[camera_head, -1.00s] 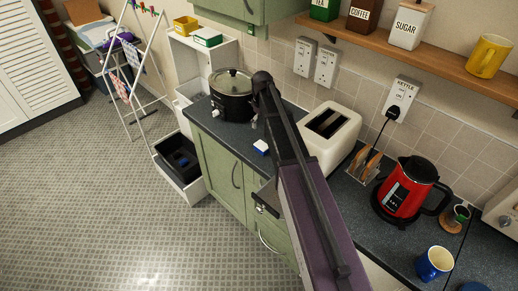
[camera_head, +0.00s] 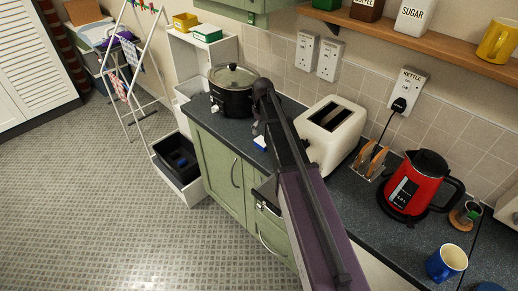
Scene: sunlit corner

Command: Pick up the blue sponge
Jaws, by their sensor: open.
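The blue sponge (camera_head: 261,145) is a small blue and white block on the dark worktop, between the slow cooker and the toaster. My arm comes up from the lower right and bends down towards it. My gripper (camera_head: 257,129) shows only as a small dark shape just behind or above the sponge, mostly hidden by my arm. It is open, with nothing seen in it. I cannot tell whether it touches the sponge.
A slow cooker (camera_head: 232,92) stands left of the sponge and a cream toaster (camera_head: 328,140) right. Further right are a toast rack (camera_head: 371,160), red kettle (camera_head: 413,190) and blue mug (camera_head: 446,263). A shelf (camera_head: 430,46) hangs above. Floor (camera_head: 90,210) is clear at left.

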